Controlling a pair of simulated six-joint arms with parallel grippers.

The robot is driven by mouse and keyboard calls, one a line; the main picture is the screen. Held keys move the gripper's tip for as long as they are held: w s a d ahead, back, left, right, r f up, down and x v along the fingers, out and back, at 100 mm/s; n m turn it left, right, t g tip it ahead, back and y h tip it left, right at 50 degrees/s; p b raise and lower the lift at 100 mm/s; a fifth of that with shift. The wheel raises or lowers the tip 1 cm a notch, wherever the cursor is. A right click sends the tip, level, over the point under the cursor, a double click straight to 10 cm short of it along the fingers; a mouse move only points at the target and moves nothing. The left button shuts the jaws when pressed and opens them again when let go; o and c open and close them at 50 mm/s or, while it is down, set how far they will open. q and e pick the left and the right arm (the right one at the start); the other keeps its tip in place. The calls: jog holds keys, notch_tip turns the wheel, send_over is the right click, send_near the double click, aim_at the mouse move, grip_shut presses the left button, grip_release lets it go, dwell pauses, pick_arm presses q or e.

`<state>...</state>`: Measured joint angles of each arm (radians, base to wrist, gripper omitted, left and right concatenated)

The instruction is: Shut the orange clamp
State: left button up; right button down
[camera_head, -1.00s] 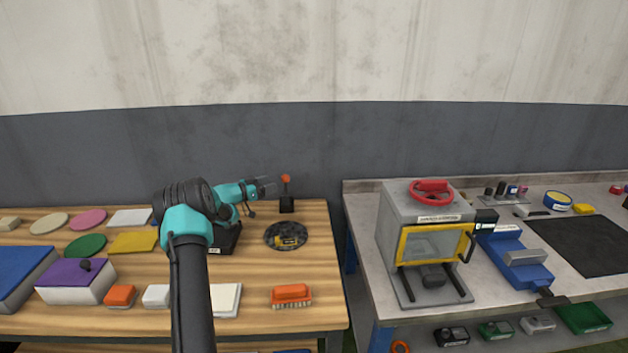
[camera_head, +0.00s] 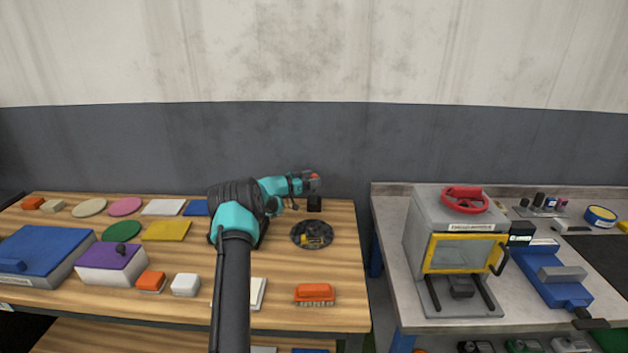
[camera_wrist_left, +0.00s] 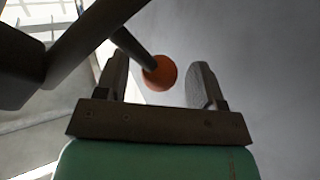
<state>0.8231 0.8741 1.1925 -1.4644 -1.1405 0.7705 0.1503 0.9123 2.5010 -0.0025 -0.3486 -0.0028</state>
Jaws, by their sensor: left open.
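The orange clamp stands at the back right of the wooden table; its black base (camera_head: 314,204) shows just below my left gripper (camera_head: 312,181). Its orange knob (camera_head: 315,176) shows at the fingertips in the head view. In the left wrist view the orange knob (camera_wrist_left: 160,73) sits at the end of a dark lever, between the two open fingers of my left gripper (camera_wrist_left: 165,80). I cannot tell whether the fingers touch it. The rest of the clamp is largely hidden behind the gripper. My right gripper is not in view.
A dark round turntable (camera_head: 312,234) with a yellow part stands just in front of the clamp. An orange brush (camera_head: 314,293) lies nearer the front edge. A grey cabinet (camera_head: 424,211) stands on the bench to the right, across a gap.

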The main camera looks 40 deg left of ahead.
pick_arm(q)
jog(key=shift+w+d, duration=0.15)
jog(key=shift+w, duration=0.25)
jog(key=shift+c, duration=0.2)
grip_shut()
